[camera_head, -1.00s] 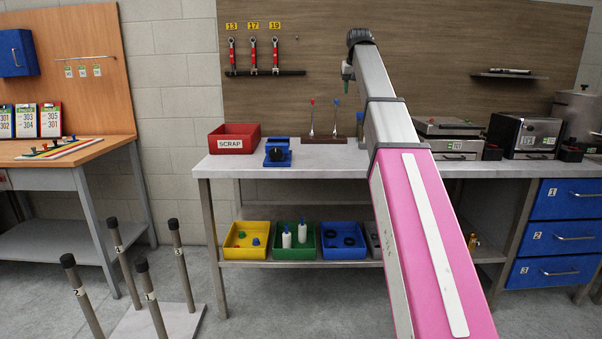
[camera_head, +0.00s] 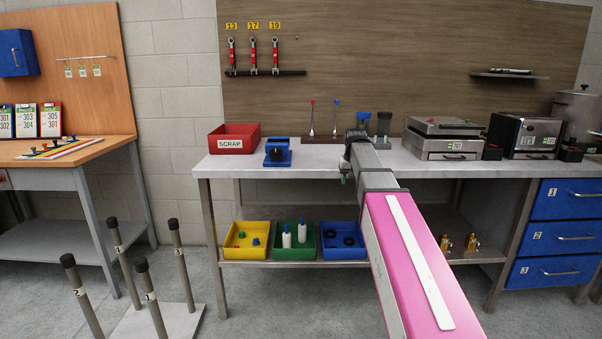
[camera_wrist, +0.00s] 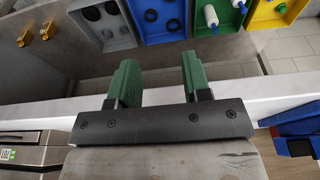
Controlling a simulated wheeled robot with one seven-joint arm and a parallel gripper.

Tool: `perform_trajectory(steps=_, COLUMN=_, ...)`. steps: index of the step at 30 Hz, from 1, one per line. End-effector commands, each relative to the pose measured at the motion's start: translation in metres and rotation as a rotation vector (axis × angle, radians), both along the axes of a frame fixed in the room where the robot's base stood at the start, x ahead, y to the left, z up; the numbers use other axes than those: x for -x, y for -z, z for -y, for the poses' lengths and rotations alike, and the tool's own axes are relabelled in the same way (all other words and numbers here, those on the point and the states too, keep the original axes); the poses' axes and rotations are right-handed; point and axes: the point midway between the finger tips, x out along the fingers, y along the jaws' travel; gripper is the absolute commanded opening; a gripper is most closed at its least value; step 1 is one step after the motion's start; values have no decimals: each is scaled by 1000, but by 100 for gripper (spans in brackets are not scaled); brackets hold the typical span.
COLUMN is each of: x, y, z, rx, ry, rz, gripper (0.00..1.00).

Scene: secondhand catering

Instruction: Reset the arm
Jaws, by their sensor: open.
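My gripper (camera_head: 345,175) is at the end of my grey and pink arm, in front of the workbench's front side at about bench-top height. In the wrist view my gripper (camera_wrist: 158,78) shows two green fingers standing apart with nothing between them. Below the fingers are the bench's front edge and the lower shelf. In the head view the fingers are small and partly hidden by the wrist.
The workbench (camera_head: 222,172) carries a red scrap bin (camera_head: 234,138), a blue device (camera_head: 278,154) and steel appliances (camera_head: 444,138). Yellow (camera_head: 246,255), green (camera_head: 294,256) and blue (camera_head: 343,254) bins sit on its shelf. Numbered posts (camera_head: 182,265) stand at left. Floor between is clear.

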Motion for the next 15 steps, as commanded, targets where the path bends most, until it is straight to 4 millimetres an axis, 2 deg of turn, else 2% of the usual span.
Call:
perform_trajectory(steps=1, x=16, y=26, z=0, rx=0, ry=0, rz=-16, gripper=44)
perform_trajectory(steps=3, x=31, y=54, z=0, rx=0, ry=0, rz=-31, gripper=44)
perform_trajectory(steps=8, x=67, y=117, z=-1, rx=0, ry=0, rz=-67, gripper=44)
perform_trajectory(steps=15, x=131, y=200, z=-1, rx=0, ry=1, rz=-120, gripper=44)
